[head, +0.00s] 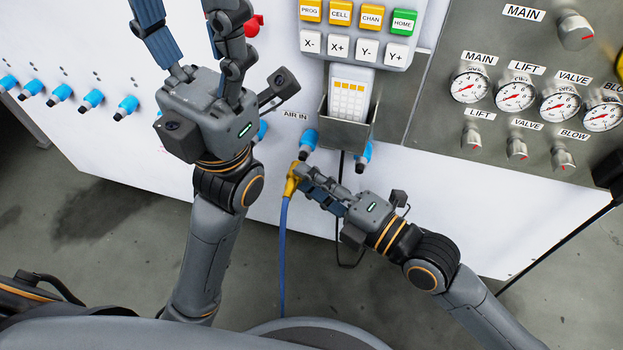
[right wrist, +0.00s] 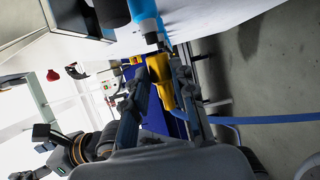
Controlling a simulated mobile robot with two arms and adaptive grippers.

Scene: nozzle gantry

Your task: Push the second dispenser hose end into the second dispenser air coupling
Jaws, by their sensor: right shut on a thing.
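My right gripper (head: 308,182) is shut on the yellow hose end (head: 293,178), whose blue hose (head: 283,255) hangs toward the floor. The hose end lies just below a blue air coupling (head: 309,139) by the AIR IN label. In the right wrist view the yellow hose end (right wrist: 162,82) sits between the fingers, close to the blue coupling (right wrist: 146,14). I cannot tell whether they touch. My left gripper (head: 185,28) is raised in front of the panel, its fingers apart and nothing visible between them. No label marks which coupling is the second dispenser's.
Another blue coupling (head: 364,156) is to the right, below a metal holder (head: 346,130) with a handset. Several more blue couplings (head: 92,98) line the white panel at left. Gauges (head: 515,95) and a keypad (head: 358,30) are above. The floor below is mostly clear.

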